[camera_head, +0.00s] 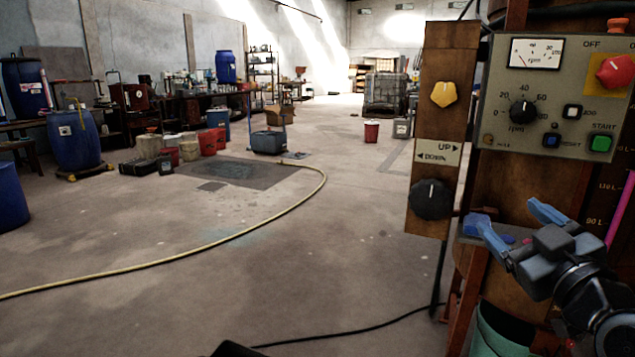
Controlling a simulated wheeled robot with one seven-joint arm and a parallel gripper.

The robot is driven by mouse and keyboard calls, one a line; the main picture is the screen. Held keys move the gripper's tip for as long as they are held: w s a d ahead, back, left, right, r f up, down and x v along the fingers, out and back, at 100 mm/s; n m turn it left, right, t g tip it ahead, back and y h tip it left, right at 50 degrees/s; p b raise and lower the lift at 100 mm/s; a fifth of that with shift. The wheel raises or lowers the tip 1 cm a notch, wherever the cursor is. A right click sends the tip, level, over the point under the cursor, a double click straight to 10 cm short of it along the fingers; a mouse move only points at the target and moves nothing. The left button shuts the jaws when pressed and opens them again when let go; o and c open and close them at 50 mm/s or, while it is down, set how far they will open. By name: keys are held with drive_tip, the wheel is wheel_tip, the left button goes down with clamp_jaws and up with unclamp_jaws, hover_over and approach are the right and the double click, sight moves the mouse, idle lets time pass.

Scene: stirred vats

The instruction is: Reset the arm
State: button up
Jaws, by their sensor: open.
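My gripper (512,228) is at the lower right, at the end of my dark arm. Its two blue-tipped fingers are spread apart with nothing seen between them. It is in front of the wooden vat stand, a little right of the brown post (432,130) with a yellow knob (443,94) and a black knob (432,199). Above it is the grey control panel (550,110) with an rpm gauge (535,53), a black dial (523,112), a green START button (600,143) and a red knob (614,70). The panel's right edge is cut off.
A yellow hose (240,236) curves over the open concrete floor. A black cable (345,335) runs along the floor toward the stand. Blue drums (75,140) and several canisters stand at the left. A teal bucket (497,335) is below my gripper. The middle floor is mostly clear.

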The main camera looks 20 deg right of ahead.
drive_tip(key=s+a+f+m+g+y, duration=0.1)
drive_tip(key=s+a+f+m, duration=0.1)
drive_tip(key=s+a+f, duration=0.55)
drive_tip(key=s+a+f+m+g+y, duration=0.15)
drive_tip(key=s+a+f, duration=0.25)
drive_tip(key=a+f, duration=0.55)
drive_tip(key=s+a+f+y, duration=0.2)
drive_tip(key=s+a, duration=0.3)
drive_tip(key=s, duration=0.3)
drive_tip(key=s+a+n+y, duration=0.2)
drive_tip(key=s+y, duration=0.1)
drive_tip(key=s, duration=0.6)
wheel_tip(320, 180, up, 15)
drive_tip(key=p, duration=1.4)
drive_tip(key=shift+s+d, duration=0.25)
